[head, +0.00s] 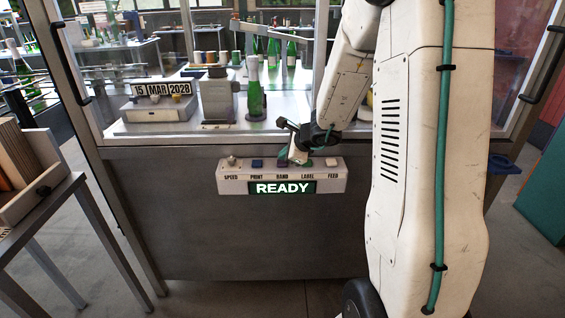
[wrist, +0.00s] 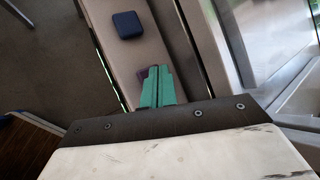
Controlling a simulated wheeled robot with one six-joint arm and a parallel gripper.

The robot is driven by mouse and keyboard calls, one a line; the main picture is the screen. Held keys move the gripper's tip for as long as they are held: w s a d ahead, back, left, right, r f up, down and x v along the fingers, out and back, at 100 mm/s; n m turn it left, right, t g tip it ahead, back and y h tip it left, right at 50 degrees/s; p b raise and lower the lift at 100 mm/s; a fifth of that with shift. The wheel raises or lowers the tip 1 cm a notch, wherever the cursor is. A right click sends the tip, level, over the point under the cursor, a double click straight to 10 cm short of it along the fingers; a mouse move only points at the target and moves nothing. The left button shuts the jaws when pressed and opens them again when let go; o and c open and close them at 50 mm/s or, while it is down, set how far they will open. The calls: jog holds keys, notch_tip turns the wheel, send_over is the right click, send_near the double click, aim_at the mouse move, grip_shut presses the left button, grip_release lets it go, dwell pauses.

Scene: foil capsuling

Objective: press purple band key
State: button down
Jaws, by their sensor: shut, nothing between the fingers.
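The control panel (head: 235,185) is a pale box on the front of the metal cabinet, with labels SPEED, PRINT, BAND, LABEL and FEED and a display reading READY. The purple band key (head: 282,163) sits above the BAND label. In the wrist view the purple key (wrist: 142,74) shows as a sliver at the left of the fingertips, mostly hidden by them. My gripper (head: 297,158) has green fingers, shut and empty, and its tips (wrist: 156,70) are over or right beside the purple key. I cannot tell whether they touch it.
The blue print key (head: 257,163) also shows in the wrist view (wrist: 127,25). A speed knob (head: 232,160) is at the left, and a pinkish feed key (head: 332,162) at the right. Behind the panel stand a green bottle (head: 254,95) and a date display (head: 160,88).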

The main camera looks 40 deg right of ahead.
aim_at(285, 163)
jog(key=shift+f, duration=0.55)
dwell(0.7)
jog(key=shift+r, duration=0.95)
jog(key=shift+r, duration=2.5)
